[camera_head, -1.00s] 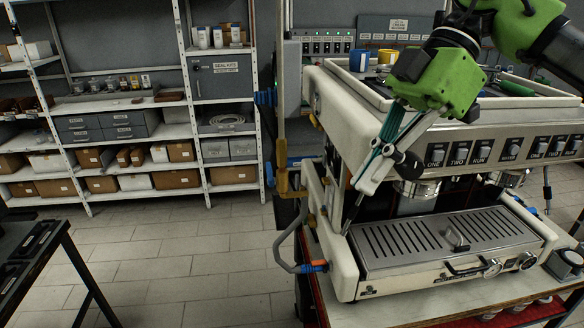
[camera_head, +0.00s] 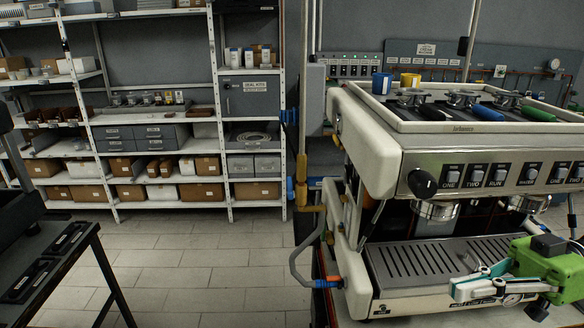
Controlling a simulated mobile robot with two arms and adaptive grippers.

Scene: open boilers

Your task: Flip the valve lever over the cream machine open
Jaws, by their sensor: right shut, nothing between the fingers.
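The cream espresso machine (camera_head: 375,150) stands on a bench in the right half. Brass pipework (camera_head: 301,170) rises along its left side, with a blue fitting (camera_head: 289,117) higher up and a smaller blue piece (camera_head: 290,188) lower down. I cannot tell for sure which part is the valve lever, nor whether it is open. My right gripper (camera_head: 458,289), green with pale fingers, is shut and empty at the lower right. It is in front of the drip tray (camera_head: 400,262), its fingers pointing left, well away from the pipes. My left gripper is not in view.
A grey hose (camera_head: 296,262) loops out left of the machine. Blue and yellow cups (camera_head: 381,83) and several portafilters (camera_head: 487,112) sit on its top. A dark table (camera_head: 62,262) is at the lower left, shelving (camera_head: 150,120) behind. The tiled floor (camera_head: 200,270) between is clear.

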